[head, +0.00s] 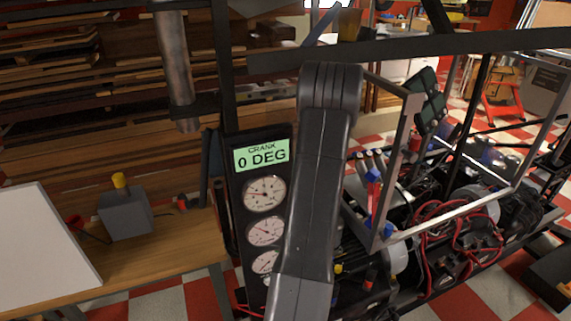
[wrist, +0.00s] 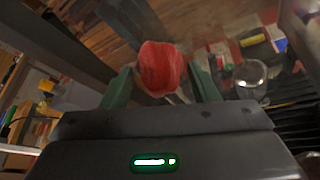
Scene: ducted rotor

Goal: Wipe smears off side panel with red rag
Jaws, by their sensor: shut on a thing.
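In the wrist view, my gripper (wrist: 162,82) has its two green fingers on either side of a bunched red rag (wrist: 160,68) and is shut on it. The rag sticks out beyond the fingertips. In the head view my own arm stands in front of the machine, and I cannot make out the gripper or rag. A metal-framed, seemingly clear side panel (head: 403,160) stands on the machine, right of my arm. I cannot make out clear smears on it. In the wrist view, I cannot tell whether the rag touches a panel.
A gauge board (head: 262,175) reading "CRANK 0 DEG" stands left of my arm. A dark beam (head: 420,47) crosses above the machine. Red cables (head: 440,225) and engine parts fill the frame's lower part. A wooden bench (head: 165,255) holds a grey box (head: 126,215) and a white board (head: 40,250).

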